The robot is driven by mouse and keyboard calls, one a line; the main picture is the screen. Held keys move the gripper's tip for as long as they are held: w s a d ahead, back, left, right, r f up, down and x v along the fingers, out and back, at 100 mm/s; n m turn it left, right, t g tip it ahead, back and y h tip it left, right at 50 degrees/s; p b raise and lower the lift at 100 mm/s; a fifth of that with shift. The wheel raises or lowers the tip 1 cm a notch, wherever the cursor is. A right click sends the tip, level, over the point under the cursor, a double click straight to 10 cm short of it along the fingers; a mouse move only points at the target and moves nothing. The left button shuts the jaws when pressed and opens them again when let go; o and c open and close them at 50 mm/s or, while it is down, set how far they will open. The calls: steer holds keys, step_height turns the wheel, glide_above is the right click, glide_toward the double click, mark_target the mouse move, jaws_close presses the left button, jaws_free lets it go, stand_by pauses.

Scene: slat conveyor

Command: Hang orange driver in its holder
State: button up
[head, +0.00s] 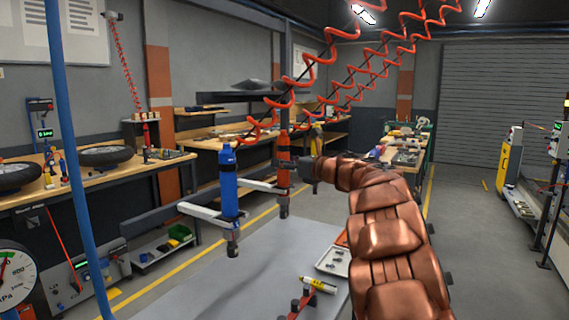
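The orange driver (283,167) is upright at the end of a red coiled hose in the head view. A white holder arm (258,186) reaches to its lower body; I cannot tell whether the driver sits in it or is just in front or behind. My gripper (304,169) is at the left end of my copper-coloured arm, right beside the orange driver's right side. Its fingers are small and partly hidden, so its hold on the driver is unclear. A blue driver (229,186) hangs upright at another white holder arm (203,212), left and nearer.
A yellow driver (317,138) shows behind my gripper. Below is a grey table (235,275) with a white tray (333,262) and a yellow marker-like item (318,285). A blue post (75,150) stands at left. Red coiled hoses (345,75) hang overhead.

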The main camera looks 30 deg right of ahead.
steer(key=o, duration=0.3)
steer(key=shift+f, duration=0.1)
steer(key=v, duration=1.2)
stand_by(0.3)
